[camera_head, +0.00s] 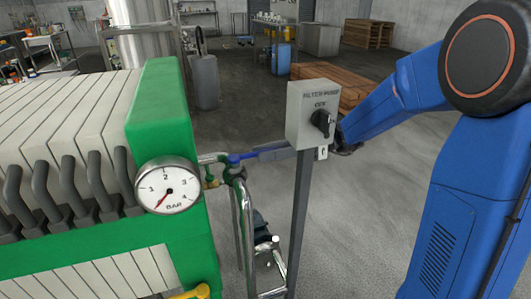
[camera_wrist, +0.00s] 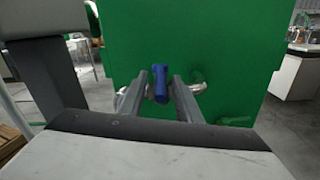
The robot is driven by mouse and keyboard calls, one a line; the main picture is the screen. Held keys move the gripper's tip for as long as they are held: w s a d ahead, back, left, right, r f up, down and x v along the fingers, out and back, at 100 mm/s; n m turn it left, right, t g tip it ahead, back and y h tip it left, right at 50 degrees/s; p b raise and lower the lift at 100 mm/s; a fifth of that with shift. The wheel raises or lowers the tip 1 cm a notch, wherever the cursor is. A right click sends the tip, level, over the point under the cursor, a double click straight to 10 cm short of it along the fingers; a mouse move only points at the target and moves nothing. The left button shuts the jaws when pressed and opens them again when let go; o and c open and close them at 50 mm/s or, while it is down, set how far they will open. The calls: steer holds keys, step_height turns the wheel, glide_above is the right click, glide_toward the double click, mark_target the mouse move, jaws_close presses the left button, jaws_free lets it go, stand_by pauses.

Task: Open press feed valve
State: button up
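The feed valve has a blue lever handle (camera_head: 238,157) on the piping beside the green press frame (camera_head: 160,105). In the camera_head view the handle points right, toward my gripper (camera_head: 262,152). In the camera_wrist view the blue handle (camera_wrist: 160,83) lies between the two grey fingers of my gripper (camera_wrist: 160,88). A gap shows on each side of it, so my gripper is open around the handle and not clamped on it. Part of my gripper and wrist is hidden behind the filter pump switch box in the camera_head view.
The grey filter pump switch box (camera_head: 314,112) stands on a post (camera_head: 299,215) close to my arm. A pressure gauge (camera_head: 167,186) is on the press. Metal pipes (camera_head: 243,225) run down below the valve. Wooden pallets (camera_head: 335,85) lie behind; the floor at right is clear.

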steer(key=shift+a, duration=0.25)
jaws_close()
steer(key=shift+s, duration=0.2)
steer(key=shift+s+d+m+t, duration=0.15)
steer(key=shift+s+m+t, duration=0.3)
steer(key=shift+m+t, duration=0.55)
